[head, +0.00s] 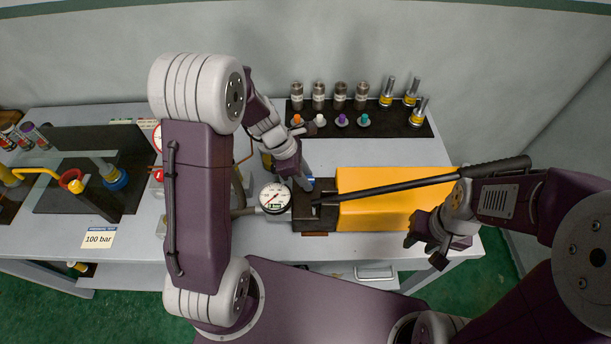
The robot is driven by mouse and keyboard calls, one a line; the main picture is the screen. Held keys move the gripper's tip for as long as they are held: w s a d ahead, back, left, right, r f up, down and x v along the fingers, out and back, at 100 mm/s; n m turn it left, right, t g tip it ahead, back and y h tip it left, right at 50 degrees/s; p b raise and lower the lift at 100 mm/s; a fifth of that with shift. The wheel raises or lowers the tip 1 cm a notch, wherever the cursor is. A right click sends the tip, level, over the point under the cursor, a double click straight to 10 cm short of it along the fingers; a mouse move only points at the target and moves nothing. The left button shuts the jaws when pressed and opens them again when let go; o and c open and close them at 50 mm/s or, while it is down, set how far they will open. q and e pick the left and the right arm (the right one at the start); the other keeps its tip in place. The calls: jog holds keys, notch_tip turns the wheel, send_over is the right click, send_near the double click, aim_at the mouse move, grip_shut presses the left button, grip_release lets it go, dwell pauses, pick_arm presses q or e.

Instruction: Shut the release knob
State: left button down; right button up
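The hand pump has a yellow tank (390,212), a dark pump block (312,214) at its left end and a long black lever (425,182) lying slanted over it. A round white pressure gauge (275,198) sits left of the block. My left gripper (303,183) points down at the back of the pump block, by the gauge. The release knob is not clearly seen; the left gripper covers that spot, and whether its fingers are closed does not show. My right gripper (424,252) is open and empty at the front right of the tank, below the lever.
A black rack (395,128) with several fittings and coloured caps stands at the back. At left are a dark panel (85,190) with a yellow pipe (42,172) and a "100 bar" card (99,239). The table's front edge runs close to the tank.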

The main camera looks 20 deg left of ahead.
pick_arm(q)
jog(key=shift+r, duration=0.15)
jog(key=m+p, duration=0.1)
jog(key=m+g+p, duration=0.1)
jog(key=m+p, duration=0.1)
jog(key=shift+w+r+m, duration=0.15)
jog(key=shift+w+m, duration=0.05)
jog(key=shift+m, duration=0.1)
jog(key=m+p, duration=0.1)
jog(key=m+g+p, duration=0.1)
jog(key=m, duration=0.1)
jog(key=m+g+p, duration=0.1)
jog(key=m, duration=0.1)
jog(key=shift+w+y, duration=0.25)
jog(key=shift+y, duration=0.05)
jog(key=m, duration=0.2)
jog(key=m+g+p, duration=0.1)
jog(key=m, duration=0.1)
jog(key=shift+w+d+y, duration=0.15)
jog(key=shift+y, duration=0.25)
jog(key=m+y, duration=0.1)
jog(key=m, duration=0.1)
jog(key=m+g, duration=0.1)
jog(key=m, duration=0.2)
jog(key=shift+d+y+p, duration=0.15)
jog(key=shift+y+p, duration=0.25)
jog(key=shift+m, duration=0.3)
jog(key=c, duration=1)
grip_release()
jog(key=shift+f, duration=0.2)
